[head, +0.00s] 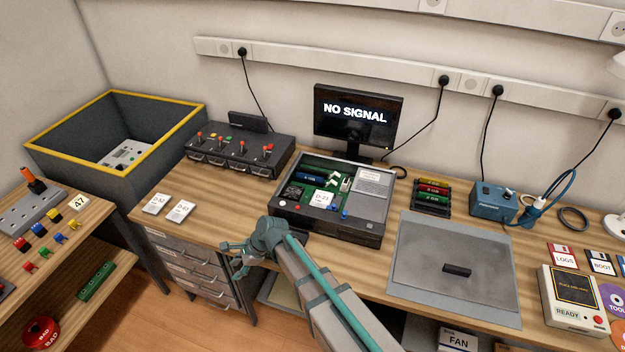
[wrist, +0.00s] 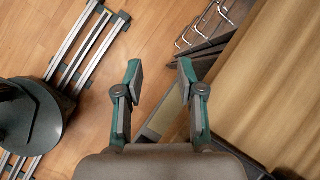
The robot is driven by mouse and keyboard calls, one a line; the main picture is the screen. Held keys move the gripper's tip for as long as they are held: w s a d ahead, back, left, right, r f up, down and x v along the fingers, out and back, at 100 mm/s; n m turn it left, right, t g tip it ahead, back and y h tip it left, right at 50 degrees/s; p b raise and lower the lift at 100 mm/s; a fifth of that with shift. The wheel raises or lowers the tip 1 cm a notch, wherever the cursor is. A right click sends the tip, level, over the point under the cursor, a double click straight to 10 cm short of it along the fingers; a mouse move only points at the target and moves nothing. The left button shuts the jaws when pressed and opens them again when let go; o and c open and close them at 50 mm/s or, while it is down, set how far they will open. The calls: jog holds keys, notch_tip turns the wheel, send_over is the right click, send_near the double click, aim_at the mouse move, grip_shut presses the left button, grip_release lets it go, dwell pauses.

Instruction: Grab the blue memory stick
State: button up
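My gripper (head: 241,262) hangs over the floor just in front of the bench edge, below the open computer case (head: 325,233). In the wrist view my gripper (wrist: 160,72) is open, with nothing between its fingers. A small dark rack (head: 432,210) right of the monitor holds several coloured memory sticks, with red (head: 433,190) and green ones clear to see. The case holds a green board with dark slots and a small blue part (head: 344,215).
A grey panel with a black handle (head: 456,270) lies right of the case. A blue box (head: 493,203) with cables stands behind it. Labelled cards (head: 180,212) lie on the left of the bench. Drawers (head: 190,262) with protruding handles are under the bench edge, near my gripper.

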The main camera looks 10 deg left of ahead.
jog(key=w+d+r+m+t+y+b, duration=0.1)
jog(key=w+d+r+m+t, duration=0.15)
jog(key=w+d+r, duration=0.45)
jog(key=w+d+r+m+t+y, duration=0.2)
jog(key=w+d+r+m, duration=0.15)
jog(key=w, duration=0.65)
jog(key=w+d+r+m+t+y+b, duration=0.1)
jog(key=w+d+r+m+t, duration=0.3)
jog(key=w, duration=0.5)
jog(key=n+g+y+b, duration=0.2)
jog(key=g+y+b, duration=0.1)
jog(key=g+b, duration=0.1)
send_near(311, 175)
jog(key=a, duration=0.1)
jog(key=p, duration=0.1)
jog(key=a+f, duration=0.1)
jog(key=shift+w+a+h+p, duration=0.3)
jog(key=shift+p, duration=0.1)
jog(key=shift+w+a+p, duration=0.15)
jog(key=shift+a+p, duration=0.25)
jog(key=shift+a, duration=0.15)
jog(key=p+x, duration=0.1)
jog(key=x, duration=0.2)
jog(key=shift+a+f+p, duration=0.1)
jog(key=shift+a+p, duration=0.1)
jog(key=shift+p, duration=0.15)
jog(key=shift+a+f, duration=0.25)
grip_shut()
